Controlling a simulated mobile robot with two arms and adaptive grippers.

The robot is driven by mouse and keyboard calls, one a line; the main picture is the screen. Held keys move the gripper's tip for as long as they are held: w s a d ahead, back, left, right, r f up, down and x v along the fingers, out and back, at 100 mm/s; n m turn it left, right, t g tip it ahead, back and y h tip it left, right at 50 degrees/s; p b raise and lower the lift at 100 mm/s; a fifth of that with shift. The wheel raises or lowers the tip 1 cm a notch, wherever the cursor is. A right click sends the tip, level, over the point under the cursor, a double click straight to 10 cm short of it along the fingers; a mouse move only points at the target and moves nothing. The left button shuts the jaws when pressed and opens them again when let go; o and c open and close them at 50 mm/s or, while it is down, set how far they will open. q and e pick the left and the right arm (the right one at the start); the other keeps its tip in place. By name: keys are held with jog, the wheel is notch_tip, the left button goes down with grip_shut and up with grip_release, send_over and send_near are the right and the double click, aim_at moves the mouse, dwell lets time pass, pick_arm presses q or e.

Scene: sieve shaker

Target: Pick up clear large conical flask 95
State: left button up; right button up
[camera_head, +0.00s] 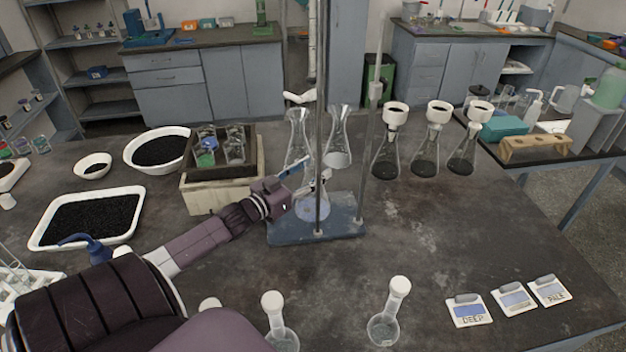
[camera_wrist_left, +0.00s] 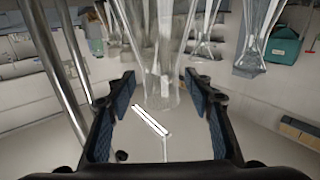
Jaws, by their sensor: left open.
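My left gripper (camera_head: 299,180) reaches in from the left toward the stand in the middle of the table. It is open. Two clear conical flasks stand just behind it, one on the left (camera_head: 297,138) and one on the right (camera_head: 338,140). No number is readable, so I cannot tell which is 95. In the left wrist view, a clear flask (camera_wrist_left: 160,70) shows ahead in the gap between the open fingertips (camera_wrist_left: 161,92). I cannot tell whether it touches them. My right gripper is not in view.
The metal stand has a blue base (camera_head: 290,233) and upright rods close to the gripper. A wooden box (camera_head: 210,195) holds small glassware at left. Three flasks with white funnels (camera_head: 396,114) stand to the right. Free table lies front right, left of the labelled cards (camera_head: 468,310).

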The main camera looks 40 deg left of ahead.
pick_arm(q)
jog(key=shift+w, duration=0.2)
jog(key=shift+a, duration=0.1)
jog(key=shift+c, duration=0.5)
grip_shut()
jog(key=shift+r, duration=0.1)
